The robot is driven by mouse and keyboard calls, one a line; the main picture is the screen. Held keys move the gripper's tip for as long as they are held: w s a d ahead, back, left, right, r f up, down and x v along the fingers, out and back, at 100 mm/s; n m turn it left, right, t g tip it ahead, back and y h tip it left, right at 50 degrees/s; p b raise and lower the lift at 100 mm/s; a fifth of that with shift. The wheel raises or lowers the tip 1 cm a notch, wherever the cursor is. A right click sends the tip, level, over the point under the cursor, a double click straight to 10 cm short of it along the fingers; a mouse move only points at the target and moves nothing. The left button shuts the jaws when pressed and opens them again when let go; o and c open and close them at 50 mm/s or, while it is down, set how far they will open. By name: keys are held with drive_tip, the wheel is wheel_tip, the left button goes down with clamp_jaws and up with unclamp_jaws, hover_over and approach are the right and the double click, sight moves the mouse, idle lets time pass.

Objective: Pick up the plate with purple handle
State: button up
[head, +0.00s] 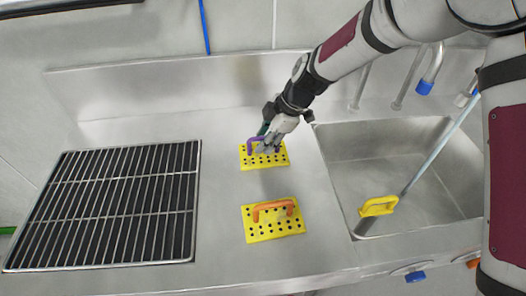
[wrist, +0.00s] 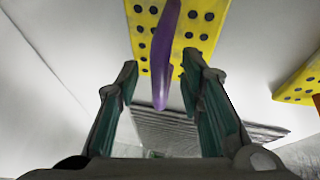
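The yellow perforated plate (head: 280,160) with the purple handle (head: 252,146) lies on the steel counter, left of the sink. My gripper (head: 268,137) is right at the handle, coming down from the upper right and hiding part of it. In the wrist view, the purple handle (wrist: 163,60) runs between the two fingers of my gripper (wrist: 160,95), which stand apart with gaps on both sides. The yellow plate (wrist: 143,20) shows behind the handle. My gripper is open, and the plate rests on the counter.
A second yellow plate (head: 260,231) with an orange handle (head: 273,209) lies nearer on the counter. A dark grate (head: 115,205) is at the left. Counter between grate and plates is clear.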

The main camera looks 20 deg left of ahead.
clamp_jaws()
drive_tip(key=shift+r, duration=0.1)
idle(0.3)
